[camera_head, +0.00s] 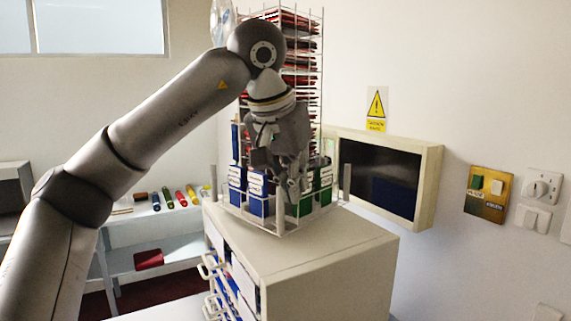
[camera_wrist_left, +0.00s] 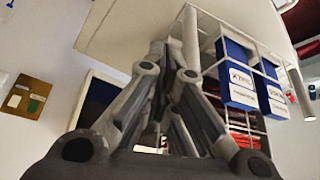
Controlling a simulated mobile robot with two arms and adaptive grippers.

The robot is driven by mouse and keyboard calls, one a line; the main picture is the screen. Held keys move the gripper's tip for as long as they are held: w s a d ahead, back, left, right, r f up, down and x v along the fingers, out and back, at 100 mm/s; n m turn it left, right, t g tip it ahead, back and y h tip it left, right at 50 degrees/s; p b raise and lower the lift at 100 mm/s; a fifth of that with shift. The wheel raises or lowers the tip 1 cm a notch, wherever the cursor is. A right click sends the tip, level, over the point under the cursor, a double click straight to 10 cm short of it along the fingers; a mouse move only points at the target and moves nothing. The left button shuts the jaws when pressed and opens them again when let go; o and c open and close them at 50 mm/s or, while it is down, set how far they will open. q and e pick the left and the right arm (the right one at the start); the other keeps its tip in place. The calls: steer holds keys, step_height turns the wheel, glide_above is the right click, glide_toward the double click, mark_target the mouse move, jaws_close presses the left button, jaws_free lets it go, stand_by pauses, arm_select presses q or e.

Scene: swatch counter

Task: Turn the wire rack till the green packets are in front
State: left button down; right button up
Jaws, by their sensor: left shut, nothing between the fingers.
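The white wire rack (camera_head: 283,227) stands on a pale drawer cabinet. In its bottom row, blue packets (camera_head: 257,201) face the front left, and green packets (camera_head: 323,196) face the right. Red packets (camera_head: 302,60) fill the tiers above. My left gripper (camera_head: 293,193) is shut and empty, at the rack's near side by its lower front corner, covering part of the packets there. In the left wrist view the gripper (camera_wrist_left: 172,52) is close beside a white post (camera_wrist_left: 191,42), with blue packets (camera_wrist_left: 238,76) to its right. I cannot tell whether it touches the post.
The cabinet top (camera_head: 325,255) is clear in front of the rack. A dark-fronted wall box (camera_head: 432,190) hangs close behind it at right. White shelves (camera_head: 172,247) with several coloured rolls stand at left. Open drawers with white handles (camera_head: 208,267) face left.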

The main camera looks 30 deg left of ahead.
mark_target(276, 191)
arm_select(q)
steer(key=shift+s+a, duration=0.5)
steer(key=shift+s+a, duration=0.55)
steer(key=shift+a, duration=0.45)
